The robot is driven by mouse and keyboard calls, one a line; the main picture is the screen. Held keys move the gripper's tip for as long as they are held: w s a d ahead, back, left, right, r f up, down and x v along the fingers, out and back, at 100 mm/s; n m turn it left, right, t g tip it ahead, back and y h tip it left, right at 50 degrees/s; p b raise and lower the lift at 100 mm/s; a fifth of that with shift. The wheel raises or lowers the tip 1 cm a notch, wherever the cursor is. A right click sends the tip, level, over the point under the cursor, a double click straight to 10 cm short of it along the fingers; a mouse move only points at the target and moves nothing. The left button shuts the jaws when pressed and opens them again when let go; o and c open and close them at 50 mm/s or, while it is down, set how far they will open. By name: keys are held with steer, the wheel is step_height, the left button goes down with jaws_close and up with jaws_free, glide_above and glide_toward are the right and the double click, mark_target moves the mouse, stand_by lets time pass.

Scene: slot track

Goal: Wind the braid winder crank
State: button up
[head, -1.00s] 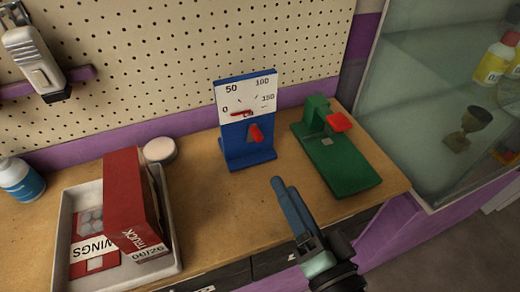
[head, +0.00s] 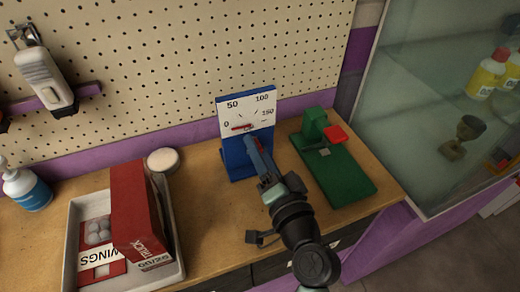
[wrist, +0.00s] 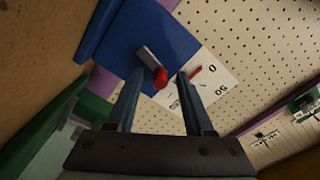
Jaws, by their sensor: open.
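The winder (head: 238,160) is a blue upright stand with a white dial plate (head: 248,112) and a red needle, standing on the bench below the pegboard. In the wrist view its blue face (wrist: 170,40) carries a grey crank arm (wrist: 147,57) ending in a red knob (wrist: 160,77). My gripper (head: 251,142) is in front of the stand and hides the crank in the head view. In the wrist view my gripper (wrist: 159,74) is open, with the knob between its two fingertips in the picture. Contact cannot be told.
A green device (head: 335,170) with a red paddle (head: 335,134) stands close on the right. On the left are a grey tray (head: 75,235) with a red box (head: 138,210), a round white lid (head: 163,160) and a bottle (head: 26,188). A glass cabinet (head: 420,120) is at the right.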

steer(key=shift+c, duration=0.3)
jaws_close()
steer(key=shift+a+f+n+b, duration=0.2)
steer(key=shift+n+b, duration=0.3)
steer(key=shift+b, duration=0.35)
steer(key=shift+s+a+r+n+b, duration=0.1)
steer(key=shift+s+r+n+b, duration=0.1)
steer(key=shift+n+b, duration=0.5)
steer(key=shift+o, duration=0.3)
jaws_free()
